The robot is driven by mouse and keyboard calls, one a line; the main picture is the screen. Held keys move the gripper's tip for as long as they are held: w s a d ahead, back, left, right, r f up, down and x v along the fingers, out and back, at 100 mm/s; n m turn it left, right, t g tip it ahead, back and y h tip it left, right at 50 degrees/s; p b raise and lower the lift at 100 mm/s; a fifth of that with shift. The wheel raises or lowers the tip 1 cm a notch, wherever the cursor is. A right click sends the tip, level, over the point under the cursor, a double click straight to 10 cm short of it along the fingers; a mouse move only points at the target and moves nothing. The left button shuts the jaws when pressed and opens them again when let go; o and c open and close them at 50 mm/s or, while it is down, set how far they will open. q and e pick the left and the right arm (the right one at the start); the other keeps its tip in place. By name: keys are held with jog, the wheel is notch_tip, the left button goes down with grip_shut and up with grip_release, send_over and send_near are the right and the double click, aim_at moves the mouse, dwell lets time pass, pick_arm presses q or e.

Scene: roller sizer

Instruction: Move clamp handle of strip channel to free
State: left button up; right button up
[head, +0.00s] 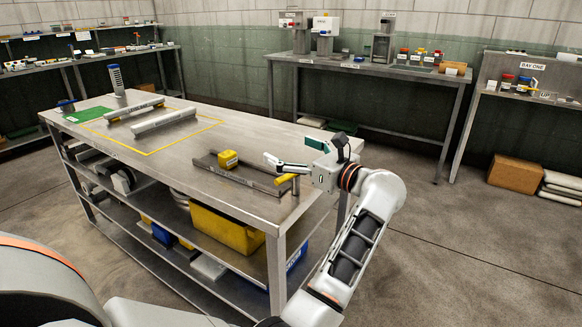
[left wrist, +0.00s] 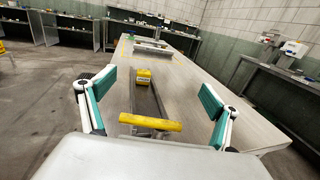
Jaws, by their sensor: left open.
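The strip channel (head: 243,176) is a long dark metal trough near the front right end of the steel bench. A yellow block (head: 228,158) sits on it partway along. The clamp handle (head: 285,179) is a yellow bar at its near end. In the left wrist view the handle (left wrist: 150,122) lies crosswise over the channel's end, with the yellow block (left wrist: 143,76) beyond it. My left gripper (head: 293,154) is open and empty at that end. In the left wrist view its green-padded fingers (left wrist: 158,82) stand wide apart on either side, and no contact shows. My right gripper is out of view.
A yellow taped rectangle (head: 148,153) on the bench (head: 190,177) holds two long metal pieces. A green mat (head: 88,115) lies at the far left. A yellow bin (head: 225,228) is on the shelf below. The bench top around the channel is mostly clear.

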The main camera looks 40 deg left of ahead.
pick_arm(q)
jog(key=shift+r, duration=1.55)
